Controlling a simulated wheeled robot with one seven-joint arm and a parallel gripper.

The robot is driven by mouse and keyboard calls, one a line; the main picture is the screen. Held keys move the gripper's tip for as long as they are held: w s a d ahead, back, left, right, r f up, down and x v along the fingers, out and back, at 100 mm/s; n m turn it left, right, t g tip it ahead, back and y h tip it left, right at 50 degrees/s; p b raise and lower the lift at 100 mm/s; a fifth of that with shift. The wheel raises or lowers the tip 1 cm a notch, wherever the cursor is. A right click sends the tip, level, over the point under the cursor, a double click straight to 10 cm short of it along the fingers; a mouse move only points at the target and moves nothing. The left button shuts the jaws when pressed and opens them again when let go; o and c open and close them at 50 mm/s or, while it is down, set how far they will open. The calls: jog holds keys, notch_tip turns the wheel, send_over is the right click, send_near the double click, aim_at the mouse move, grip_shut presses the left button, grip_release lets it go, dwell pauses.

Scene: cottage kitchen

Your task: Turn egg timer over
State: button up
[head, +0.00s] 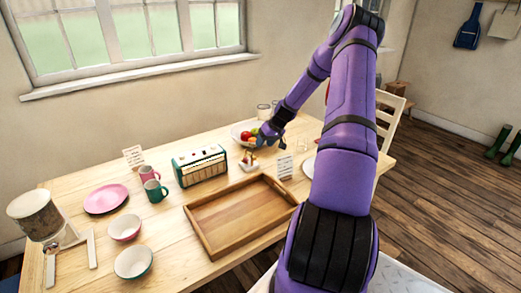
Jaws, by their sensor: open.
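I cannot make out an egg timer for certain. A small object with white, red and yellow parts (249,161) stands on the table, right of the radio; it is too small to identify. My gripper (259,144) is at the end of the purple arm, low over the far part of the table. It is just above and right of that small object and in front of the fruit bowl (238,138). It is open, and I see nothing held in it. My arm hides part of the table's right side.
A wooden tray (196,217) lies in the table's front middle. A small card (285,165) stands near the gripper.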

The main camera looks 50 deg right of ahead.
aim_at(255, 157)
jog(key=shift+w+a+r+n+g+h, duration=0.5)
jog(key=shift+a+g+h, duration=0.1)
jog(key=shift+a+h, duration=1.45)
jog(key=x, duration=1)
jog(key=shift+w+d+f, duration=0.2)
jog(key=shift+d+f, duration=0.05)
jog(key=shift+f, duration=0.05)
jog(key=c, duration=0.9)
jog(key=shift+s+d+y, duration=0.1)
jog(key=shift+d+y, duration=0.1)
jog(key=shift+y, duration=0.25)
jog(key=shift+m+t+y, duration=0.3)
jog(key=shift+t+y, duration=0.1)
jog(key=shift+y, duration=0.5)
